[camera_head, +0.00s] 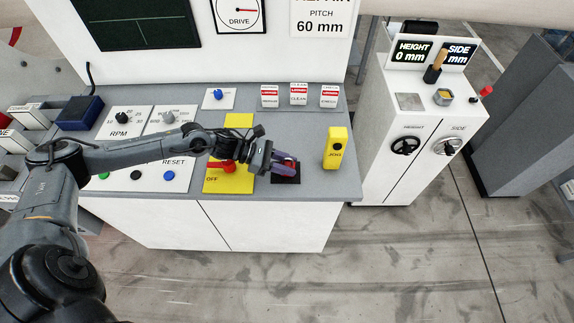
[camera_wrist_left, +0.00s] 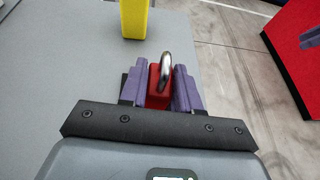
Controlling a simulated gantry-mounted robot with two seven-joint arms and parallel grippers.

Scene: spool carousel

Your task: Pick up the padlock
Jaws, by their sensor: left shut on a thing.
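The padlock (camera_wrist_left: 157,86) has a red body and a metal shackle that points up in the left wrist view. My left gripper (camera_wrist_left: 161,88) is shut on it, with one purple finger on each side of the red body. In the head view my left gripper (camera_head: 290,167) is over a black square pad (camera_head: 287,179) near the front edge of the console, and its fingers mostly hide the padlock. I cannot tell whether the padlock touches the pad.
A yellow block (camera_head: 334,148) stands right of my left gripper. A yellow panel with a red switch handle (camera_head: 222,166) marked OFF is to the left. Labelled cards (camera_head: 299,95) stand behind. A white cabinet (camera_head: 420,120) is farther right, across a floor gap.

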